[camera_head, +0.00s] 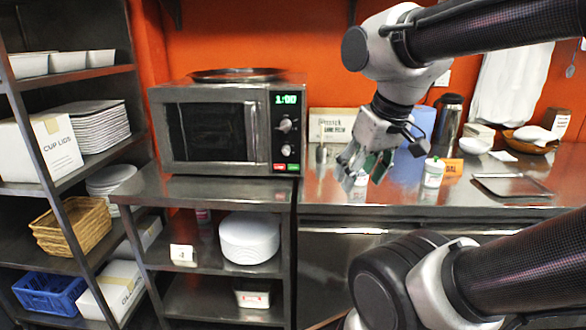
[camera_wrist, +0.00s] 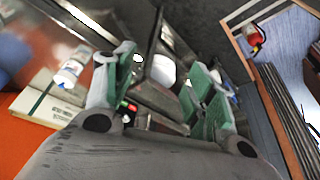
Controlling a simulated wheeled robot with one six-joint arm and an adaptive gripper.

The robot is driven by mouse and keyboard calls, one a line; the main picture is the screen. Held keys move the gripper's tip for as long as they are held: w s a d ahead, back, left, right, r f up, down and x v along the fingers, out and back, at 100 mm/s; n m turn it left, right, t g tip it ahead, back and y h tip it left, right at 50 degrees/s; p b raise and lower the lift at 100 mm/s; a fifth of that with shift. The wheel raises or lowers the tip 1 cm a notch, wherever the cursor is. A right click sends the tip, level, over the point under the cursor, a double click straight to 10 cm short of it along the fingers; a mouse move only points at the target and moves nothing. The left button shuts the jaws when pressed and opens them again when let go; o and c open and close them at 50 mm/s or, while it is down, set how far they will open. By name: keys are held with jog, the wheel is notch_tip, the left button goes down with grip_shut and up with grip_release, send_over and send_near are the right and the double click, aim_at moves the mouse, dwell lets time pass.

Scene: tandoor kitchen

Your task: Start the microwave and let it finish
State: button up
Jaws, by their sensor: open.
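The microwave (camera_head: 215,128) stands on the metal shelf unit with its door shut. Its green display (camera_head: 286,99) reads 1:00. Two round knobs (camera_head: 285,125) sit below the display, and a red button (camera_head: 279,167) and a green button (camera_head: 293,167) are at the panel's bottom. My gripper (camera_head: 362,172) is open and empty, to the right of the microwave and apart from it, above the counter. In the wrist view my gripper (camera_wrist: 165,85) shows two green-padded fingers spread apart. Small red and green lights of the microwave panel (camera_wrist: 128,106) show between them.
A dark round tray (camera_head: 237,75) lies on top of the microwave. A white bottle (camera_head: 433,172), a steel flask (camera_head: 448,122) and a dark tray (camera_head: 511,186) are on the counter (camera_head: 330,200) at right. Shelves with plates and boxes stand at left.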

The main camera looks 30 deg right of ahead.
grip_shut()
dwell(0.3)
dwell(1.2)
